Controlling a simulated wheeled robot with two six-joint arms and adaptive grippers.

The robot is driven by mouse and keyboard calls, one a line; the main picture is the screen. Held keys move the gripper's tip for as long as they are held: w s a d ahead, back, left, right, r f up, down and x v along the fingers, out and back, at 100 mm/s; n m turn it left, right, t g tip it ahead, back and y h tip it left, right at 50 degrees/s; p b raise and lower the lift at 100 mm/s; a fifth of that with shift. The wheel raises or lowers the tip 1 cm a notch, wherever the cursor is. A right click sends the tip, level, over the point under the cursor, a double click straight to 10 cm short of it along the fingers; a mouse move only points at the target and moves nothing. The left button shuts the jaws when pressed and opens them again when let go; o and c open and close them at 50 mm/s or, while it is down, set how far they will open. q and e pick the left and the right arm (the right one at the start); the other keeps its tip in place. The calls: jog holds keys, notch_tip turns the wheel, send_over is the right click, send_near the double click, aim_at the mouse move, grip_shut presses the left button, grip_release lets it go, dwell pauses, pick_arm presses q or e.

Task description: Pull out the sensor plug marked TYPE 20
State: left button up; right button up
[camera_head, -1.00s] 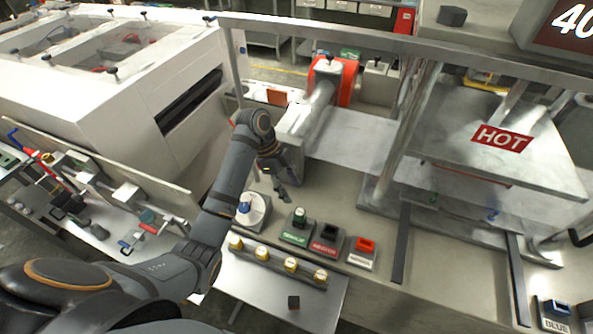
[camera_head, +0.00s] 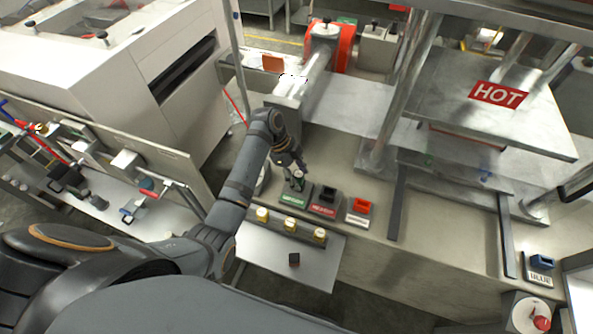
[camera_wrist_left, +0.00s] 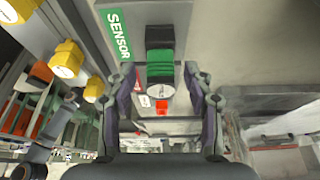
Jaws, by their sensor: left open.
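A green-and-black plug (camera_head: 297,184) stands in a grey block with a green SENSOR label (camera_head: 292,199) on the near bench top. In the left wrist view the plug (camera_wrist_left: 160,66) is at the upper middle, beside the SENSOR label (camera_wrist_left: 119,35). No TYPE 20 marking is readable. My left gripper (camera_head: 294,165) is open at the plug. In its wrist view the fingers of my left gripper (camera_wrist_left: 159,72) are spread, one on each side of the plug. I cannot tell whether either touches it. My right gripper is not in view.
A black plug in a red-labelled block (camera_head: 326,200) and a red connector (camera_head: 361,206) stand to the right. Yellow knobs (camera_head: 290,225) line the bench front. The HOT-marked press (camera_head: 480,110) stands at the right.

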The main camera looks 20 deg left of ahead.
pick_arm(q)
jog(key=shift+c, duration=0.9)
grip_shut()
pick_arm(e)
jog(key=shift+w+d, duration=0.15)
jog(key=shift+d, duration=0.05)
pick_arm(q)
jog(key=shift+w+r+p, duration=0.15)
jog(key=shift+r+p, duration=0.2)
jog(key=shift+p, duration=0.2)
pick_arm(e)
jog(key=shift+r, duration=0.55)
pick_arm(q)
jog(key=shift+r, duration=0.15)
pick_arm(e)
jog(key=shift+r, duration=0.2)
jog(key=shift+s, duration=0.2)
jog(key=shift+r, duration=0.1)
